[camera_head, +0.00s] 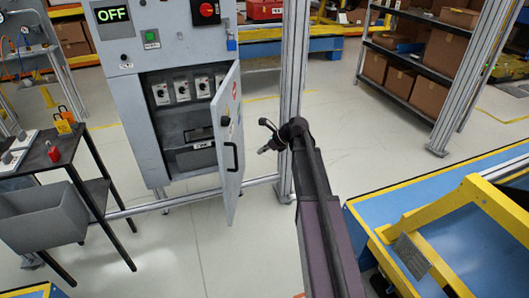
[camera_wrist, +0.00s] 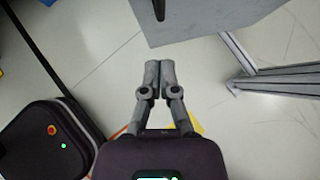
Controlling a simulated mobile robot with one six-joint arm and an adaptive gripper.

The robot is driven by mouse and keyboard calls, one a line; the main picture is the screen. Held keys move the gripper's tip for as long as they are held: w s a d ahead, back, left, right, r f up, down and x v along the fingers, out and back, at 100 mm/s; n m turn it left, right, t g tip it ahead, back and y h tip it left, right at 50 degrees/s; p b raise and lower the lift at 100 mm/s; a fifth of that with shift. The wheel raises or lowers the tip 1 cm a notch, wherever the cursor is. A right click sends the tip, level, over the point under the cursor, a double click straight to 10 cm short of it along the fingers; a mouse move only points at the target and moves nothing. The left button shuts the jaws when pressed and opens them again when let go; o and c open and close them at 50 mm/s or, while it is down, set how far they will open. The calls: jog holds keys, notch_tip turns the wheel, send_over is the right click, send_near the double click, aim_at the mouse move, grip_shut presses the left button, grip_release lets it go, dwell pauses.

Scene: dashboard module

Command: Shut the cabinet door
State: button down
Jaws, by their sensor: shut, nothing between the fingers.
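The grey cabinet (camera_head: 130,88) stands upright at the left of the head view. Its door (camera_head: 229,140) is hinged on the right side and stands wide open, swung out toward me. The door has a black handle (camera_head: 231,157) on its face. My gripper (camera_head: 262,150) is to the right of the door, apart from it, with its fingers together. In the wrist view my gripper (camera_wrist: 159,68) is shut and empty above the floor. The lower part of the door (camera_wrist: 205,18) shows just beyond the fingertips, with a dark handle end at the top.
A metal post (camera_head: 290,90) stands right behind the door, and its foot shows in the wrist view (camera_wrist: 280,80). A black side table (camera_head: 70,160) with a grey bin stands at the left. A blue and yellow platform (camera_head: 440,220) is at the right. The floor between is clear.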

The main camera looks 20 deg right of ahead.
jog(key=w+a+f+b, duration=0.3)
jog(key=w+a+f, duration=0.1)
jog(key=w+a, duration=0.1)
jog(key=shift+a+b, duration=0.3)
jog(key=shift+a, duration=0.5)
